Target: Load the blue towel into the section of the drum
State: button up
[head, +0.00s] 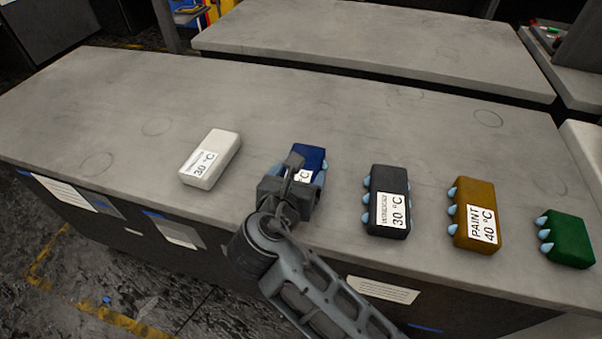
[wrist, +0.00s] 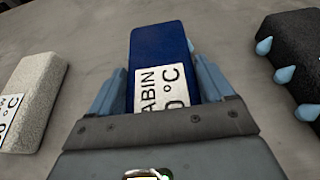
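The blue towel (head: 314,158) is a folded dark blue block with a white label, lying on the grey worktop. In the wrist view, the blue towel (wrist: 160,50) is straight ahead, its label partly reading "ABIN" and "0 °C". My gripper (head: 295,172) is low over the near part of the towel and hides some of it. In the wrist view, the fingers of my gripper (wrist: 158,78) stand apart, one along each side of the towel. Whether they touch it is unclear. The drum is not in view.
A white towel (head: 210,159) lies to the left. A black towel (head: 389,184), a brown towel (head: 474,198) and a green towel (head: 567,237), with light-blue drops on their sides, lie to the right. The worktop (head: 270,105) behind them is clear.

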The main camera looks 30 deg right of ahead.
aim_at(302, 177)
jog(key=c, duration=0.7)
jog(key=shift+r, duration=0.45)
jog(key=r, duration=0.4)
jog(key=shift+s+d+p, duration=0.25)
jog(key=shift+d+p, duration=0.1)
jog(key=s+d+r, duration=0.2)
jog(key=d, duration=0.1)
jog(key=s+d+r, duration=0.1)
jog(key=d+r, duration=0.1)
jog(key=d, duration=0.1)
jog(key=s+d+r+p, duration=0.1)
jog(key=s+d+r, duration=0.1)
jog(key=d, duration=0.1)
jog(key=shift+s+d+r, duration=0.1)
jog(key=shift+s+d, duration=0.05)
jog(key=shift+s, duration=0.15)
